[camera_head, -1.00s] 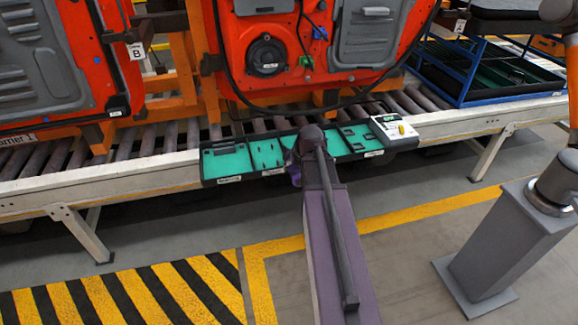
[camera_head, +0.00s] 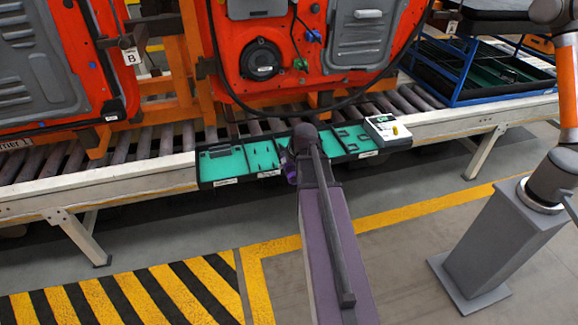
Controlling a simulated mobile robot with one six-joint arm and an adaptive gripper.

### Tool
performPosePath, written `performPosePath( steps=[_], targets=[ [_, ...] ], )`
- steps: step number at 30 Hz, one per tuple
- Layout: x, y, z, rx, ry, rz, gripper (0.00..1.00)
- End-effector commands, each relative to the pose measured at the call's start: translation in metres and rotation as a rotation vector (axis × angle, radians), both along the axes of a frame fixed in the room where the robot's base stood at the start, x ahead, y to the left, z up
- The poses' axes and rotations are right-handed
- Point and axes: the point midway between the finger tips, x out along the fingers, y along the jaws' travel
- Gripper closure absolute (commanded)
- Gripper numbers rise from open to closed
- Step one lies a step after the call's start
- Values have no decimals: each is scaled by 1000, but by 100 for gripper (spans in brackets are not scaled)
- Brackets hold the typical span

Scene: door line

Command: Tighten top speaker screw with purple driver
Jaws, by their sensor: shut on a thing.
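The speaker (camera_head: 261,60) is a round black unit in the lower left part of the orange-red door panel (camera_head: 228,40). Its screws are too small to make out. My arm (camera_head: 322,225) reaches from the bottom edge up to the tool tray, and its wrist end (camera_head: 303,140) covers part of that tray. A small purple part (camera_head: 290,173) shows at the left of the wrist; I cannot tell whether it is the driver or part of my arm. My gripper is hidden behind the wrist, in front of and below the door.
A tray with teal compartments (camera_head: 222,163) lies along the roller conveyor's front edge (camera_head: 120,187). Another door (camera_head: 45,65) hangs left. A blue rack (camera_head: 480,65) and grey pedestal (camera_head: 490,250) stand right.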

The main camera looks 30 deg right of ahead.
Motion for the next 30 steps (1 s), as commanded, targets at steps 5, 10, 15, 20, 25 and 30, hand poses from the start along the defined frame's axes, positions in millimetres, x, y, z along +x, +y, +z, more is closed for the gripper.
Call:
performPosePath(
  steps=[5, 10, 15, 20, 25, 30],
  targets=[
    [6, -1, 28, -1, -3, 0, 100],
    [12, -1, 50, -2, -6, 0, 100],
    [18, -2, 72, -3, -8, 0, 100],
    [23, -3, 93, -3, -10, -1, 100],
    [29, -3, 116, -4, -13, -1, 100],
    [35, -4, 138, -6, -16, -1, 100]
  ],
)
